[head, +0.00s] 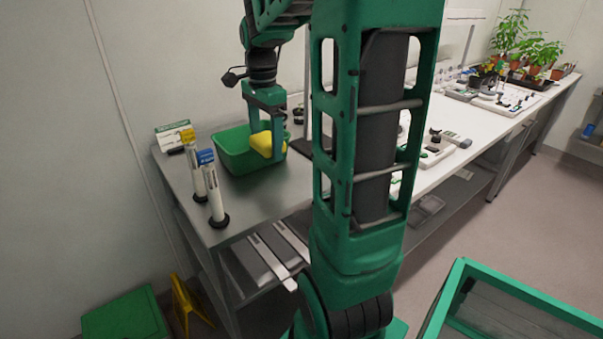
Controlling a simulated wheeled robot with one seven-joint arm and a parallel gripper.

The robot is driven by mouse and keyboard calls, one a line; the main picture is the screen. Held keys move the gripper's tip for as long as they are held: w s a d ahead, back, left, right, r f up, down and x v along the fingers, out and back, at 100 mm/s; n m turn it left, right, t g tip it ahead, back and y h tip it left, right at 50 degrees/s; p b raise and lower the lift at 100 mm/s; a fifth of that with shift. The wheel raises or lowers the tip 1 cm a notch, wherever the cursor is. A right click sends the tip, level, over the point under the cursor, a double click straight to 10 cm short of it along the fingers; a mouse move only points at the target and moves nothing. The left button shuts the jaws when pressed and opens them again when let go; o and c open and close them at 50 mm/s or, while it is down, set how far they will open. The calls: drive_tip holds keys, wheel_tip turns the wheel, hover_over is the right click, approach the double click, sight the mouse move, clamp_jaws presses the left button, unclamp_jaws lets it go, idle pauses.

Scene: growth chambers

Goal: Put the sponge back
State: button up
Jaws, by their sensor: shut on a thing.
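The yellow sponge (262,144) is between the fingers of my gripper (267,146), which is shut on it. My gripper points down over the green tub (236,171) at the left end of the bench. The sponge shows in front of the tub's opening, near its right side. I cannot tell whether it touches the tub. The bottom of the tub's inside is partly hidden.
The grey bench top (256,205) is clear in front of the tub. Instruments (437,146) and potted plants (540,60) stand further right. A green crate (515,307) is at bottom right.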

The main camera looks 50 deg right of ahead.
hover_over(303, 180)
wheel_tip(303, 180, down, 6)
drive_tip(key=shift+r, duration=0.25)
drive_tip(key=shift+f, duration=2.05)
drive_tip(key=shift+f, duration=0.1)
drive_tip(key=o, duration=0.9)
drive_tip(key=shift+o, duration=0.5)
